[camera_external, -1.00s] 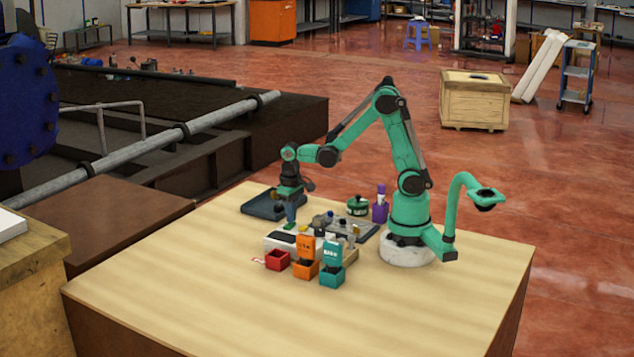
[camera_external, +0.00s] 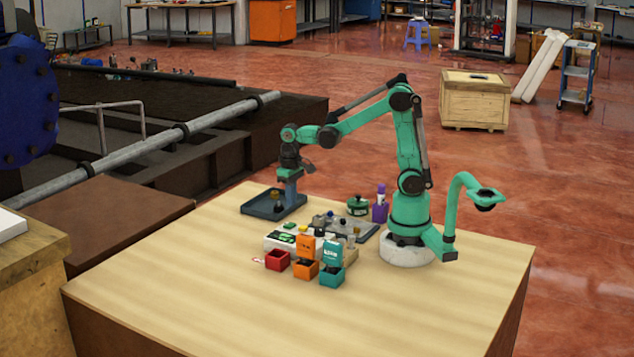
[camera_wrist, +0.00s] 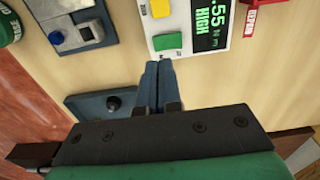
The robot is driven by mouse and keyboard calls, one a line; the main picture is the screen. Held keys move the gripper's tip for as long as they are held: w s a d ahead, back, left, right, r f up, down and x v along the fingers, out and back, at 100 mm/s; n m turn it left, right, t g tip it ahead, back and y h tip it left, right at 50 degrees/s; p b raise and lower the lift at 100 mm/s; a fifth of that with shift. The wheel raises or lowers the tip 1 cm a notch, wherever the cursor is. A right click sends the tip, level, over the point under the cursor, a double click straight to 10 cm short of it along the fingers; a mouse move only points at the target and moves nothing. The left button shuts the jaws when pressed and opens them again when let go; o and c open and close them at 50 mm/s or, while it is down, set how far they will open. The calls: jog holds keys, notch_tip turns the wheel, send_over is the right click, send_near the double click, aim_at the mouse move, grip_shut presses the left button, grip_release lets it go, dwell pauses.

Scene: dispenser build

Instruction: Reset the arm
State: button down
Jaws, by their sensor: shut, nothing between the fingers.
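My gripper (camera_external: 291,201) is shut and empty. In the external view it hangs pointing down, above the right side of the dark blue-grey tray (camera_external: 262,210). My green arm reaches left from its base across the table. In the wrist view the two blue-grey fingers (camera_wrist: 157,85) lie together with nothing between them. Ahead of them in that view is the white panel (camera_wrist: 185,12) with a green button, a yellow button and a lit display with ".55" and "HIGH". The same white unit shows in the external view (camera_external: 283,246), to the front of the gripper.
Red (camera_external: 277,260), orange (camera_external: 306,269) and teal (camera_external: 332,276) boxes stand at the unit's front. A green round pot (camera_external: 357,206) and a purple bottle (camera_external: 380,208) stand near my base. The table's front (camera_external: 220,310) is clear.

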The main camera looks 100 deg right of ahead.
jog(key=shift+r, duration=0.9)
jog(key=shift+a, duration=0.1)
jog(key=a+r+n+t, duration=0.2)
jog(key=a+n+t, duration=0.5)
jog(key=a, duration=0.8)
jog(key=shift+s+a+n, duration=0.15)
jog(key=shift+s+n, duration=0.2)
jog(key=shift+n, duration=0.65)
